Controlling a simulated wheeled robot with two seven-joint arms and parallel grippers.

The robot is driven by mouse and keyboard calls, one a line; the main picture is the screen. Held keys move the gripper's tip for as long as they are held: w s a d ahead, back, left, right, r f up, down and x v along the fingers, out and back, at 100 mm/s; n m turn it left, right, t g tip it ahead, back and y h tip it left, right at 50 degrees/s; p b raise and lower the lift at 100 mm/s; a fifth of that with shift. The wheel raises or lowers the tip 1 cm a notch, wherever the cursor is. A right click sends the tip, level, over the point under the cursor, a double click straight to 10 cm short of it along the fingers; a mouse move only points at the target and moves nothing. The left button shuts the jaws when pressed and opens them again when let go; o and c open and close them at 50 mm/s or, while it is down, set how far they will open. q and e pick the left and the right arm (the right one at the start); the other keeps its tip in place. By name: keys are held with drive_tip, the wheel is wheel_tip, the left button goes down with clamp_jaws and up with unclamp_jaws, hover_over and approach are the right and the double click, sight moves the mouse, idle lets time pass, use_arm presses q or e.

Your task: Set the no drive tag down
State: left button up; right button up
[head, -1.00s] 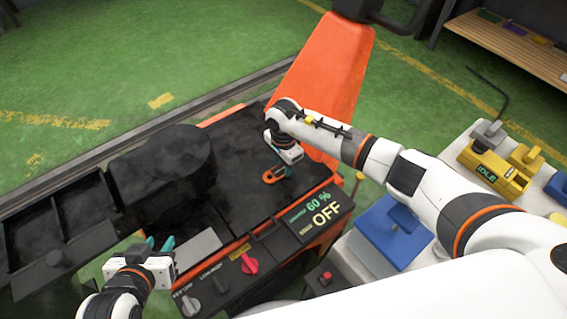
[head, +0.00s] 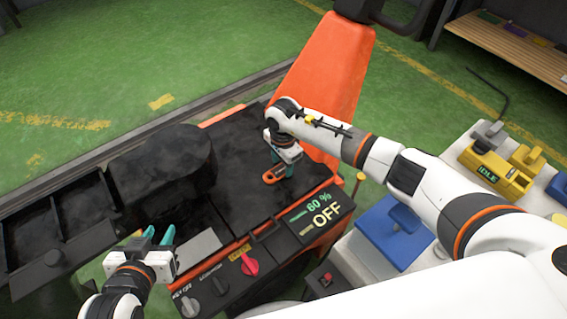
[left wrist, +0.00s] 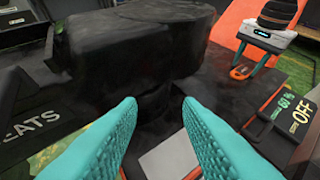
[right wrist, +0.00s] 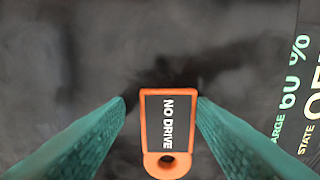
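The no drive tag (right wrist: 167,125) is a black plate with an orange frame and a ring end. It lies on the black deck (head: 235,150), near the 60 % OFF display, and also shows in the head view (head: 272,178) and the left wrist view (left wrist: 240,74). My right gripper (head: 283,166) is just above it, with a finger on either side. In the right wrist view a gap shows between the left finger and the tag; the right finger is close to its edge. My left gripper (head: 158,236) is open and empty above the near left side.
A dark rounded housing (head: 170,165) stands left of the deck. A panel with a red knob (head: 249,263) and the OFF display (head: 318,212) lie in front. An orange upright (head: 325,80) rises behind. Blue (head: 395,235) and yellow (head: 490,172) units are at right.

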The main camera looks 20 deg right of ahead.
sight(284, 169)
use_arm(q)
drive_tip(key=shift+a+f, duration=0.1)
drive_tip(key=shift+f, duration=0.05)
use_arm(e)
drive_tip(key=shift+s+d+f+g, duration=0.15)
drive_tip(key=shift+s+f+g, duration=0.15)
drive_tip(key=shift+s+f, duration=0.3)
drive_tip(key=r+p, duration=0.2)
drive_tip(key=r, duration=0.1)
drive_tip(key=shift+w+d+r, duration=0.1)
drive_tip(key=shift+w+r, duration=0.1)
drive_tip(key=shift+r, duration=0.1)
wheel_tip(284, 169, up, 4)
drive_tip(key=shift+p, duration=0.55)
use_arm(q)
drive_tip(key=s+a+f+g+y, duration=0.1)
drive_tip(key=s+f+g, duration=0.1)
drive_tip(key=s, duration=0.3)
drive_tip(key=s+a+f+g+y, duration=0.1)
drive_tip(key=s+a+f+g, duration=0.1)
drive_tip(key=s+g, duration=0.3)
drive_tip(key=shift+s+a+g+p, duration=0.3)
drive_tip(key=shift+s+p, duration=0.1)
drive_tip(key=shift+p, duration=0.05)
use_arm(e)
drive_tip(key=shift+w+r, duration=0.1)
drive_tip(key=shift+r, duration=2.8)
drive_tip(key=shift+f, duration=0.1)
